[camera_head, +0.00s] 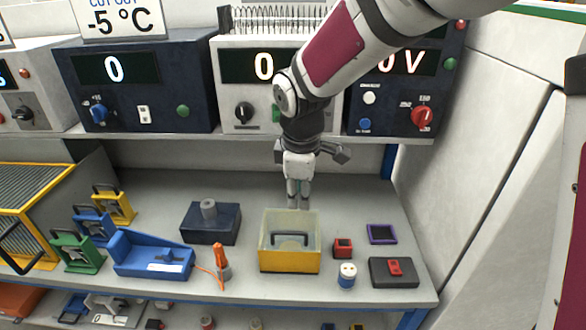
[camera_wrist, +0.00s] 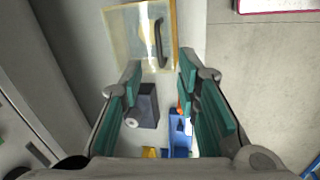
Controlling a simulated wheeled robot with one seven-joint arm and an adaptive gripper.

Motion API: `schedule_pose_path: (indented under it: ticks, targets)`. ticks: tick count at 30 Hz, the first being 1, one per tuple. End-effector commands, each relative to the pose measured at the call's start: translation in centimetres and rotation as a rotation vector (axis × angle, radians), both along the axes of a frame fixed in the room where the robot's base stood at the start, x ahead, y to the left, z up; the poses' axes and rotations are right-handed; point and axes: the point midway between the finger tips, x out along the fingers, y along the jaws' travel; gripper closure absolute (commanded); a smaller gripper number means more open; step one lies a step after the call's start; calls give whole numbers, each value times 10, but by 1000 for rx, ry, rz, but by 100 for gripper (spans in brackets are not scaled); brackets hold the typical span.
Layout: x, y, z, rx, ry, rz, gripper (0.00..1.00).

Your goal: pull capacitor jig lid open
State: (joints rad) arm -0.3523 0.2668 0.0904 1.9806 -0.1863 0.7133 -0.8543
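A yellow box with a clear lid (camera_head: 290,228), which looks like the capacitor jig, stands near the front of the bench. A dark bar handle (camera_head: 290,239) shows at the lid. In the wrist view the jig (camera_wrist: 138,38) is at the top, with its dark handle (camera_wrist: 158,42) upright in the picture. My gripper (camera_head: 298,203) points down above the bench, at the jig's rear edge in the head view. In the wrist view my gripper (camera_wrist: 157,78) has its two fingers wide apart with nothing between them. The fingers look apart from the handle.
A dark block with a grey cylinder (camera_head: 210,221) and a blue tray-like fixture (camera_head: 150,258) stand left of the jig. An orange tool (camera_head: 221,262) stands close by. A red block (camera_head: 343,248), a white-topped blue cylinder (camera_head: 347,276) and a dark box (camera_head: 393,272) are to the right.

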Motion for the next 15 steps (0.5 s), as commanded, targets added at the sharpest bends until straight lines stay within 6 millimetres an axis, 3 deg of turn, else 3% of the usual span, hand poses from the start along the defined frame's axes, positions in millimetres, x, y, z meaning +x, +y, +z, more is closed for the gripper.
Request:
schedule_pose_path:
  ticks: [6,11,15]
  targets:
    - [5,23,-19,-21,19,112,70]
    - [7,23,-32,-23,22,117,70]
    - [11,23,-55,-24,23,115,70]
